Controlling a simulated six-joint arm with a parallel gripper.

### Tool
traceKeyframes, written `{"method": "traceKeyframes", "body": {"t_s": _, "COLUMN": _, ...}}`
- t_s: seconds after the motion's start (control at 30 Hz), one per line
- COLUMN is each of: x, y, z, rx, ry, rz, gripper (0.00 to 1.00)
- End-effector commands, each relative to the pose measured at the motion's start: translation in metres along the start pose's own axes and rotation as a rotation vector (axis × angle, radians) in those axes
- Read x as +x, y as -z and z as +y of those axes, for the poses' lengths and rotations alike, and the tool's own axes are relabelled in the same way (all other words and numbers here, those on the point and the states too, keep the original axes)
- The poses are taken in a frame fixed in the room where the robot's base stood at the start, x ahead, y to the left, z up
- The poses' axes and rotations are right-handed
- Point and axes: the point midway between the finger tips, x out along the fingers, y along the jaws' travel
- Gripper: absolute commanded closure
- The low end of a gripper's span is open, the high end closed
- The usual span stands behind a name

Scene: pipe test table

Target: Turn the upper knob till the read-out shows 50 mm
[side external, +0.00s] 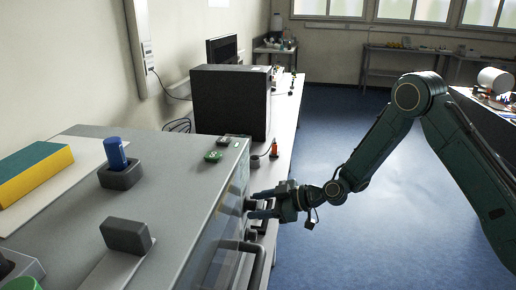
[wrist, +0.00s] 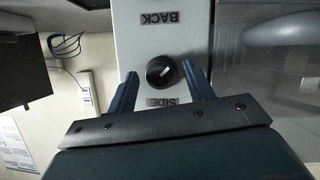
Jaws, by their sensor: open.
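In the wrist view a round black knob (wrist: 161,71) with a pale pointer line sits on a light grey panel, between labels reading BACK and SIDE, both upside down. My gripper (wrist: 160,67) is open, one blue finger on either side of the knob, with a visible gap on each side. In the side view my gripper (side external: 256,205) reaches left to the front of the grey machine (side external: 185,185), its fingers around a dark knob (side external: 249,204). Another dark knob-like part (side external: 251,234) shows below it. No read-out is legible in either view.
On the machine's top are a blue cylinder (side external: 115,152) in a dark holder, a dark block (side external: 126,236) and a yellow-green sponge (side external: 35,172). A curved dark handle (side external: 259,262) projects from the front below my gripper. The floor (side external: 340,130) to the right is clear.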

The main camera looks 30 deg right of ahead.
Motion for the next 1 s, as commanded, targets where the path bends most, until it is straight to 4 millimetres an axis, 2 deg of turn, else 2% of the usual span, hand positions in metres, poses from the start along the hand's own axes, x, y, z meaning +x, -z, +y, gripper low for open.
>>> {"method": "traceKeyframes", "body": {"t_s": 0.17, "x": -0.0001, "y": -0.0001, "z": 0.0, "rx": 0.0, "ry": 0.0, "rz": 0.0, "gripper": 0.48}}
{"method": "traceKeyframes", "body": {"t_s": 0.4, "x": -0.0003, "y": -0.0002, "z": 0.0001, "rx": 0.0, "ry": 0.0, "rz": 0.0, "gripper": 0.93}}
{"method": "traceKeyframes", "body": {"t_s": 0.77, "x": -0.0004, "y": -0.0005, "z": 0.0005, "rx": 0.032, "ry": 0.013, "rz": -0.001, "gripper": 0.93}}
{"method": "traceKeyframes", "body": {"t_s": 1.0, "x": -0.0001, "y": -0.001, "z": 0.0015, "rx": 0.134, "ry": 0.055, "rz": -0.002, "gripper": 0.93}}
